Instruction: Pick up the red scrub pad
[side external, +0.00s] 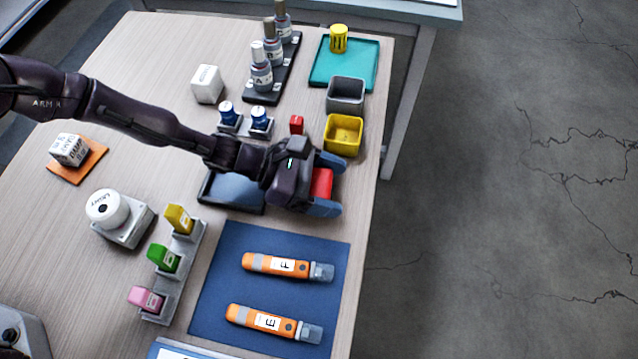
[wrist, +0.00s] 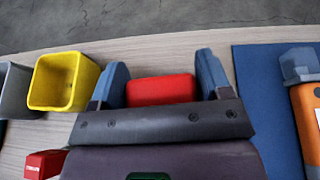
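The red scrub pad (side external: 322,184) lies between the two blue-grey fingers of my gripper (side external: 326,186), near the table's right edge. In the wrist view, the pad (wrist: 160,90) fills nearly the whole gap between the fingers of my gripper (wrist: 162,80). The fingers stand wide apart, one on each side of it.
A yellow bin (side external: 343,134) and a grey bin (side external: 345,94) stand beyond my gripper. A small red block (side external: 296,125) is close by. A dark tray (side external: 205,190) with a blue-grey piece lies beside the hand. A blue mat (side external: 222,300) holds two orange tools (side external: 262,263).

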